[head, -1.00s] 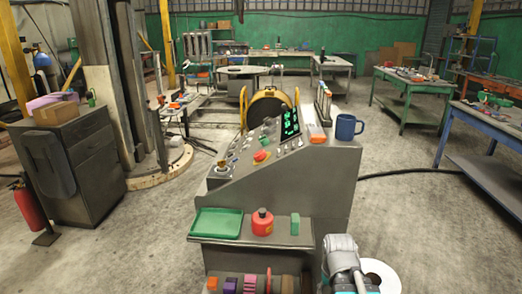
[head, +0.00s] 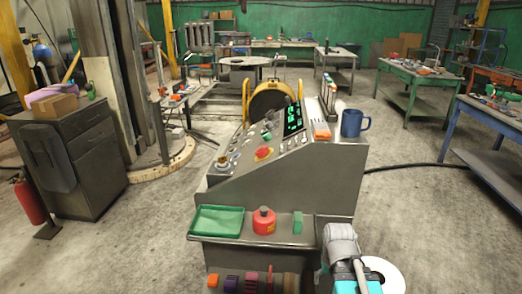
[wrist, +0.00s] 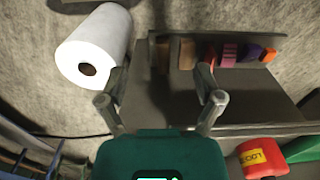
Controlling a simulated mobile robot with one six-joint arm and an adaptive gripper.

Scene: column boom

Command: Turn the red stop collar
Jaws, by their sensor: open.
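A red stop button (head: 264,152) with yellow around its base sits on the sloped panel of the grey control console (head: 290,180) in the head view. A separate red container (head: 264,220) stands on the console's front ledge; it also shows in the wrist view with a yellow label (wrist: 262,158). My gripper (wrist: 162,80) is open and empty in the wrist view, over the low shelf. It is below and in front of the panel, away from both red things. Its fingers are out of sight in the head view.
A green tray (head: 216,221) and a green block (head: 297,223) share the ledge. A blue mug (head: 352,122) stands on the console top. A white roll (wrist: 95,45) is beside the low shelf of coloured pieces (wrist: 229,53).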

